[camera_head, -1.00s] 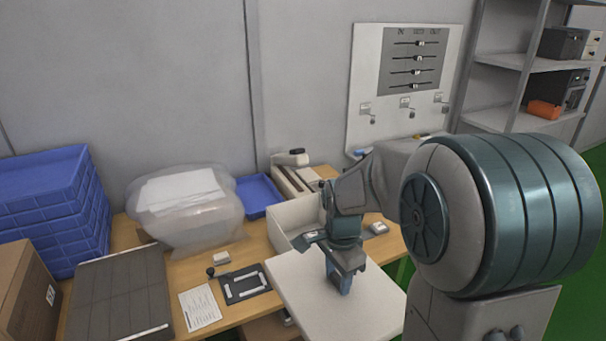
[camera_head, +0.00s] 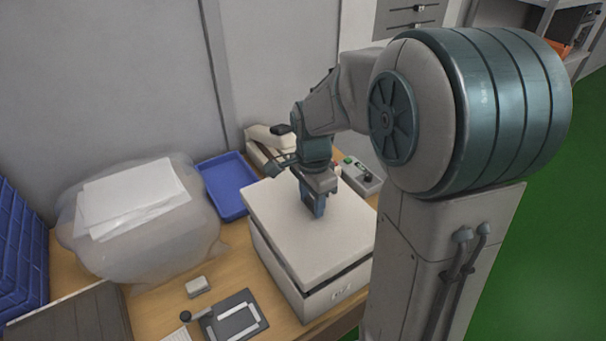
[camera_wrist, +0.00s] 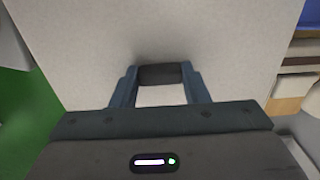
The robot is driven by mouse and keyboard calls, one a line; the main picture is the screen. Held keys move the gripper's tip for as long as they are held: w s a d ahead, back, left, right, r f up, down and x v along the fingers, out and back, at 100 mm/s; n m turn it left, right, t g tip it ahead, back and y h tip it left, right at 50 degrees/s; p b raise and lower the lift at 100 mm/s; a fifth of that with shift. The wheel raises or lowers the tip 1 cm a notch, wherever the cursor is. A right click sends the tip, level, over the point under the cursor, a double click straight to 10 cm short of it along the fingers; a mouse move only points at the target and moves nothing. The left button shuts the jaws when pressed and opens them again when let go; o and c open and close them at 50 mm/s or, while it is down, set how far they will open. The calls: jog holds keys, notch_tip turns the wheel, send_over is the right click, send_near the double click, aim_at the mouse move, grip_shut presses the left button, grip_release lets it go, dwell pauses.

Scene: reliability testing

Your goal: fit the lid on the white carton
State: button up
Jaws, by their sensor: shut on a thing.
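The white carton (camera_head: 284,276) stands on the wooden bench, its front walls and a small label showing. The flat white lid (camera_head: 270,225) lies over the carton's top and hides its inside. A dark gap shows between lid and carton along the right front side, so I cannot tell whether it is fully seated. My gripper (camera_head: 317,208) points down at the middle of the lid. In the wrist view my gripper (camera_wrist: 160,92) is shut on the dark handle (camera_wrist: 160,74) of the lid (camera_wrist: 230,55).
A blue tray (camera_head: 228,184) and a beige device (camera_head: 262,150) sit behind the carton. A grey control box (camera_head: 358,175) is behind right. A bag with white sheets (camera_head: 140,205) is at left. A small block (camera_head: 198,286) and a dark fixture (camera_head: 236,318) lie at front left.

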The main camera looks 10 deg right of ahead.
aim_at(311, 214)
jog(key=shift+w+a, duration=0.15)
jog(key=shift+w, duration=0.2)
jog(key=shift+s+f+b, duration=0.15)
jog(key=shift+f+b, duration=0.45)
jog(key=shift+f, duration=0.15)
jog(key=shift+f+b, duration=1.6)
jog(key=shift+f, duration=0.5)
jog(key=shift+f+b, duration=1.6)
jog(key=shift+f, duration=0.2)
dwell(0.7)
jog(key=o, duration=1.5)
jog(key=shift+o, duration=0.2)
jog(key=shift+r, duration=0.1)
jog(key=shift+r+p, duration=2.6)
jog(key=shift+r, duration=0.85)
